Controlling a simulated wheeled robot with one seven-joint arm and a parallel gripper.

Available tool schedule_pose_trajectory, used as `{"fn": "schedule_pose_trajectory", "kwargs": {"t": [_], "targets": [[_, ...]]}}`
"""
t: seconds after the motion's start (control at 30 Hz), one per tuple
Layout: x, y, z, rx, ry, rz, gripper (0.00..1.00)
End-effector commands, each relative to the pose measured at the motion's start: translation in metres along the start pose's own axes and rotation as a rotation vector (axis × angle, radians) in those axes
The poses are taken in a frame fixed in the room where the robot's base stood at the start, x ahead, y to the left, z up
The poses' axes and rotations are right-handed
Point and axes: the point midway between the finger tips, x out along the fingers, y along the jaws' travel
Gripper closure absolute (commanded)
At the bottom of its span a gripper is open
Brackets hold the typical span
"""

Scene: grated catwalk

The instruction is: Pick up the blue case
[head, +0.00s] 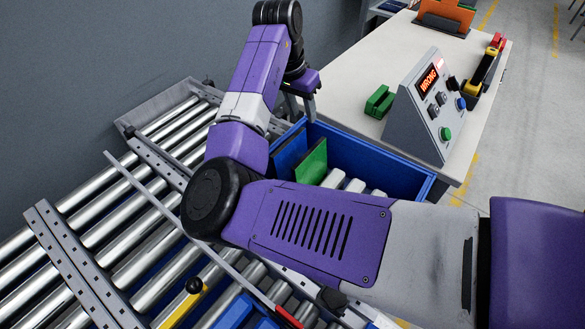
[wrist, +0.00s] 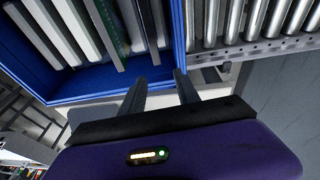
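A blue slab that looks like the blue case (head: 289,153) stands upright in a blue bin (head: 375,165), beside a green case (head: 312,163). My gripper (head: 300,104) is at the bin's far-left corner, past the blue slab. In the wrist view my gripper (wrist: 160,88) has its two fingers apart with nothing between them. The fingertips are close to the wall of the bin (wrist: 100,86); I cannot tell whether they touch it. Several upright slabs show in the bin there, but I cannot tell which is the blue case. My arm hides part of the bin in the head view.
The bin is at a roller conveyor (head: 130,225) with metal side rails. A white table (head: 385,60) behind carries a control box (head: 425,112) with a lit "WRONG" display, a green object (head: 379,101) and a yellow-black tool (head: 485,70). Open floor lies at right.

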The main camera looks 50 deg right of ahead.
Motion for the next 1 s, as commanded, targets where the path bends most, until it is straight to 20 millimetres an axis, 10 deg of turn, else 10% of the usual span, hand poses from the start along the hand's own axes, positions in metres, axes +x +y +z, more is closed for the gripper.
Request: {"fn": "schedule_pose_trajectory", "kwargs": {"t": [0.27, 1.0], "targets": [[-0.026, -0.005, 0.058, 0.021, -0.249, 0.064, 0.62], [0.046, 0.000, 0.079, 0.020, -0.254, 0.066, 0.62]]}}
